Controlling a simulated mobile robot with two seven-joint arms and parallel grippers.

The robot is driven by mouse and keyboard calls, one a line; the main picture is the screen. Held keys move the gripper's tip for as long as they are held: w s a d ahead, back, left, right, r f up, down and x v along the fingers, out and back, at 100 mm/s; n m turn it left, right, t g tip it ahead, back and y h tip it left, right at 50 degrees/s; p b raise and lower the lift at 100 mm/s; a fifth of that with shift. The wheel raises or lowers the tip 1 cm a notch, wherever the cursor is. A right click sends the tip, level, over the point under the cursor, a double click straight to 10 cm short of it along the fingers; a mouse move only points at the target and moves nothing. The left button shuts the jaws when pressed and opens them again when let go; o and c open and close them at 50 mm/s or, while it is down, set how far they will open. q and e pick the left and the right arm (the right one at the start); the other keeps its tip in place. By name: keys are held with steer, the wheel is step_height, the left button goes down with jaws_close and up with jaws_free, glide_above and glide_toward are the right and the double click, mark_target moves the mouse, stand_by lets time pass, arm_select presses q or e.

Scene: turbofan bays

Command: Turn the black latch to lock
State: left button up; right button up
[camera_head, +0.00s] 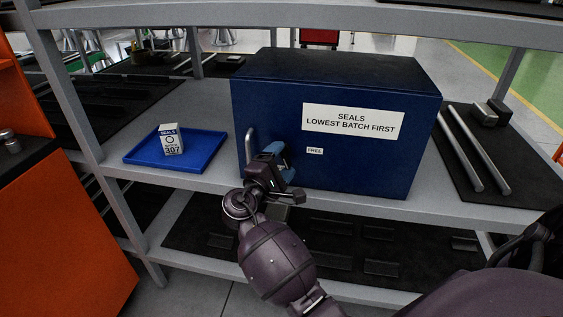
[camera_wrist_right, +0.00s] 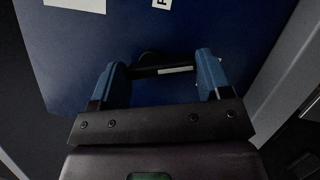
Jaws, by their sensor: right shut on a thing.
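The blue cabinet (camera_head: 370,165) stands on the shelf with its door facing me, and the door looks closed. It has a large label reading SEALS LOWEST BATCH FIRST and a small FREE label (camera_head: 315,150). My right gripper (camera_head: 275,160) is at the left part of the door front, just right of the silver handle (camera_head: 250,145). In the right wrist view, the black latch (camera_wrist_right: 165,70) lies between the two blue fingers of the right gripper (camera_wrist_right: 163,75), which is shut on it. In the head view the gripper hides the latch. My left gripper is not in view.
A blue tray (camera_head: 195,158) with a white seals box (camera_head: 171,139) marked 307 sits left of the cabinet. Two metal rods (camera_head: 475,150) lie on a dark mat to its right. An orange cabinet (camera_head: 60,230) stands at the left. Shelf posts frame the bay.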

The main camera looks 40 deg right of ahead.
steer(key=m, duration=0.1)
steer(key=m+y, duration=0.1)
steer(key=m, duration=0.1)
steer(key=shift+w+a+r+m+g, duration=0.1)
steer(key=shift+w+a+m+g, duration=0.05)
steer(key=shift+m+g, duration=0.2)
steer(key=shift+m, duration=0.25)
steer(key=o, duration=0.9)
